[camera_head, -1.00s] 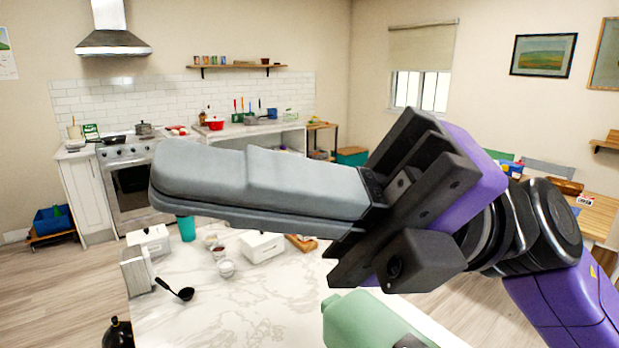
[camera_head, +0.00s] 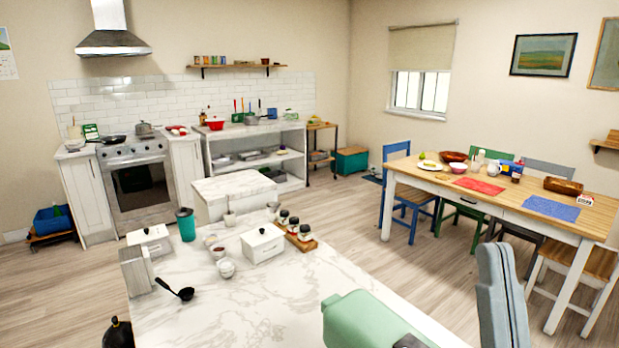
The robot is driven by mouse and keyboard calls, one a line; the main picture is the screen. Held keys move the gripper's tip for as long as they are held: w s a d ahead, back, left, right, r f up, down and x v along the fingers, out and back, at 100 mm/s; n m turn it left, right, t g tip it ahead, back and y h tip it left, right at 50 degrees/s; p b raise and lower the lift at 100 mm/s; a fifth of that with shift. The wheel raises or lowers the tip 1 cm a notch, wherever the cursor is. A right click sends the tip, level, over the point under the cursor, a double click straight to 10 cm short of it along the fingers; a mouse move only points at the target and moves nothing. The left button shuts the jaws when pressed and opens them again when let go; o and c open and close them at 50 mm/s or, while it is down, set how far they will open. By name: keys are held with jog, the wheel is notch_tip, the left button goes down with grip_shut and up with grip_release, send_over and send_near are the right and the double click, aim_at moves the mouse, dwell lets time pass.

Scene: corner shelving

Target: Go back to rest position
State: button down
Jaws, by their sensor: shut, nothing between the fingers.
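My gripper (camera_head: 493,258) shows at the lower right edge of the head view. Only its long grey fingers are visible, pointing up and pressed together. Nothing is held between them. They stand in front of the lower right part of the room, to the right of the green appliance (camera_head: 365,322). The gripper's body and the rest of my arm are below the picture and hidden.
A marble counter (camera_head: 240,310) fills the lower middle, holding a white lidded box (camera_head: 263,243), a black ladle (camera_head: 178,290) and a teal cup (camera_head: 186,224). A wooden dining table (camera_head: 430,183) with chairs stands at right. Open floor (camera_head: 340,215) lies between.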

jog(key=s+d+f+m+g+h, duration=0.2)
jog(key=s+f+g, duration=0.2)
jog(key=f, duration=0.6)
jog(key=s+d+f+m+g+h, duration=0.1)
jog(key=s+f+m+g+h, duration=0.2)
jog(key=f, duration=0.8)
jog(key=s+f+n+g+y, duration=0.1)
jog(key=s+f+g, duration=0.2)
jog(key=s+f, duration=0.3)
jog(key=s+f+n+g+y, duration=0.2)
jog(key=s+f+g, duration=0.2)
jog(key=s, duration=0.7)
notch_tip(320, 180, down, 3)
jog(key=shift+s+d+r, duration=0.2)
